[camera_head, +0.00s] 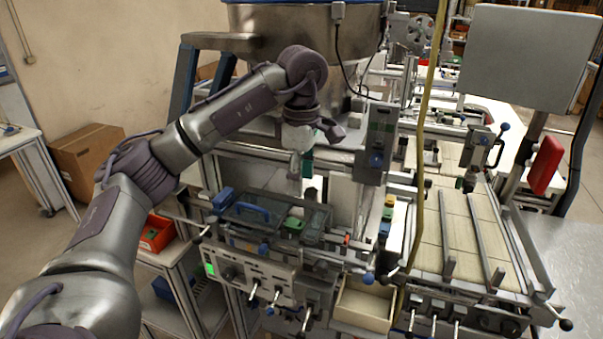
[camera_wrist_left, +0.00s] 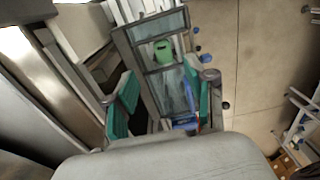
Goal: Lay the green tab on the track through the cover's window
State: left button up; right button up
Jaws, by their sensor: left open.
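The green tab (camera_head: 293,224) shows in the middle of the dark-framed cover (camera_head: 318,222) on the machine's front. In the left wrist view the green tab (camera_wrist_left: 163,50) shows in the upper part of the cover (camera_wrist_left: 147,84), within a window of its frame. I cannot tell whether it touches the track beneath. The cover has clear panes and a blue handle (camera_head: 250,210). My left gripper (camera_head: 301,171) hangs above and behind the cover, pointing down. In its wrist view the teal-padded fingers (camera_wrist_left: 162,104) are spread apart with nothing gripped. The right gripper is not in view.
A grey control box (camera_head: 376,143) stands right of my left gripper, and a large metal hopper (camera_head: 270,25) behind it. A yellow hose (camera_head: 424,120) hangs farther right. Levers and a white panel (camera_head: 245,268) sit below the cover. An open beige bin (camera_head: 363,305) is at the front.

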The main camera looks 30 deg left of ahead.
pick_arm(q)
notch_tip(320, 180, up, 2)
jog(key=shift+r, duration=0.1)
dwell(0.9)
